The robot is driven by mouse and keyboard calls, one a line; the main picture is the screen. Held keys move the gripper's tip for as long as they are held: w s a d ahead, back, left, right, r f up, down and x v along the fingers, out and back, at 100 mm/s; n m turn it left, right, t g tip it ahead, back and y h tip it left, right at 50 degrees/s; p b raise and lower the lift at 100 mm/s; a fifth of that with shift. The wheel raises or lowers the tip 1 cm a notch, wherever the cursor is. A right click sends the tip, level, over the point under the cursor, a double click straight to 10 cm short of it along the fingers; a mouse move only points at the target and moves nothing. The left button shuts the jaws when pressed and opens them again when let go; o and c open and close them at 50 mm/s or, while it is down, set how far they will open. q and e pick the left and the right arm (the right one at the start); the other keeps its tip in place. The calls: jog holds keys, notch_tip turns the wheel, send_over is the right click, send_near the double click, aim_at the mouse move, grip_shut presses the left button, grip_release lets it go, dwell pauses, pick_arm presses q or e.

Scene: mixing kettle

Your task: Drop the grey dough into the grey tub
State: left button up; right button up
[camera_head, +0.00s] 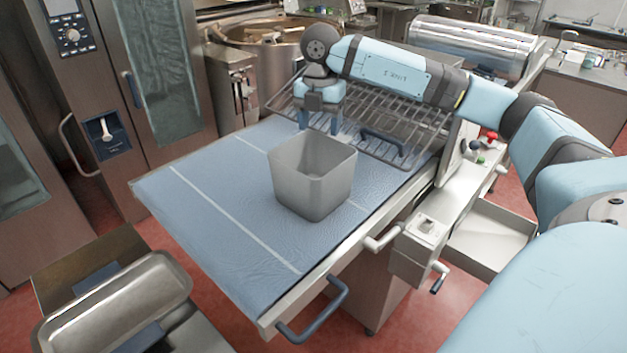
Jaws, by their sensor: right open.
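The grey tub (313,183) stands upright on the blue work surface (220,215). It is open at the top, and its inner floor is mostly hidden by the front wall. I see no grey dough in view; whether any lies inside the tub I cannot tell. My right gripper (320,122) points down just behind the tub's back rim, above the far part of the surface. Its fingers are apart, and I see nothing between them. My left gripper is not in view.
A wire rack guard (385,125) rises behind and right of the tub, close to my right arm. A metal tray (115,305) is at the lower left. A large kettle bowl (270,32) stands behind. The left part of the blue surface is clear.

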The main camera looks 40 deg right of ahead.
notch_tip(320, 180, up, 10)
jog(key=shift+b, duration=0.4)
jog(key=shift+f, duration=0.1)
